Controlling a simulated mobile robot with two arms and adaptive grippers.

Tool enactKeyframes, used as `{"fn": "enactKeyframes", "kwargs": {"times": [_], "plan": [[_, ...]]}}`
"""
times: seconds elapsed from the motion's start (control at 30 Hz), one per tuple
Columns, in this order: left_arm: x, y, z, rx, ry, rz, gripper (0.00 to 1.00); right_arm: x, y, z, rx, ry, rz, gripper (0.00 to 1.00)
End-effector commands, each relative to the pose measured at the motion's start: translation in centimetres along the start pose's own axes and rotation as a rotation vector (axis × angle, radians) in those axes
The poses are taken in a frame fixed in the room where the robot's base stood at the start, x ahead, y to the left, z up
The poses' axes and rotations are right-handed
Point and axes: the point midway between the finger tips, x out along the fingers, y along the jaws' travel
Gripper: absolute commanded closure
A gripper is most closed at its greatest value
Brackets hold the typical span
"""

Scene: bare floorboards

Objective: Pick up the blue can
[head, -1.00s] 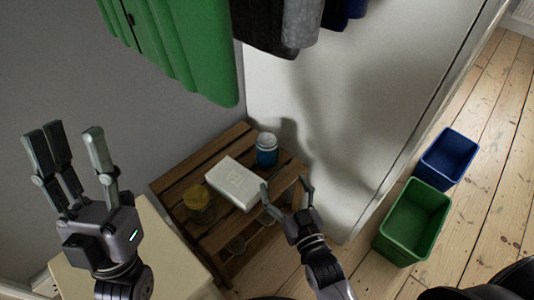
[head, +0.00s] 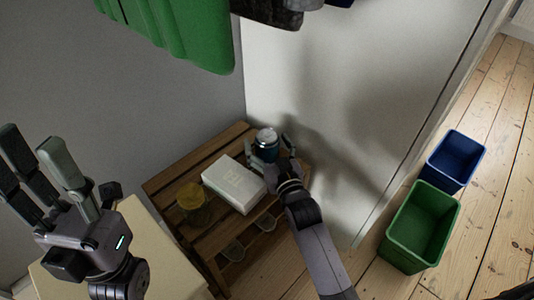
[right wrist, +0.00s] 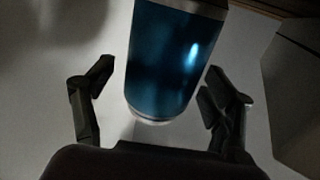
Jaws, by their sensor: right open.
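The blue can (head: 266,143) stands upright on the slatted wooden shelf (head: 165,183), near its back right corner. My right gripper (head: 270,156) is open at the can. In the right wrist view the blue can (right wrist: 166,62) is between the two spread fingers of the gripper (right wrist: 158,95), with a gap at the left finger; I cannot tell whether the right finger touches it. My left gripper (head: 32,165) is at the left of the head view, raised, with its fingers spread and nothing between them.
A white box (head: 234,183) lies beside the can, and a yellowish jar (head: 192,202) stands further left. Green (head: 420,228) and blue (head: 456,161) bins stand on the floor at right. Clothes (head: 180,30) hang above. A white panel (head: 340,110) stands behind the can.

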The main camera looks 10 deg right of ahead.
Motion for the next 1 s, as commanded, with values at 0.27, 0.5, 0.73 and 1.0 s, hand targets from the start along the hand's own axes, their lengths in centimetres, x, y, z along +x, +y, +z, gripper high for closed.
{"fn": "enactKeyframes", "kwargs": {"times": [0.27, 0.5, 0.73, 1.0], "plan": [[0.11, 0.01, 0.00, 0.000, 0.003, 0.001, 0.60, 0.25, 0.00, -0.07, 0.000, 0.000, 0.000, 0.24], [0.11, 0.02, -0.01, 0.000, 0.003, 0.001, 0.60, 0.22, -0.01, -0.06, 0.000, 0.000, 0.000, 0.40], [0.11, 0.03, -0.03, 0.000, 0.004, 0.001, 0.60, 0.22, -0.01, -0.06, 0.000, 0.000, 0.000, 0.55], [0.11, 0.03, -0.02, -0.001, 0.004, 0.001, 0.60, 0.22, -0.01, -0.06, 0.000, 0.000, 0.000, 0.66]]}}
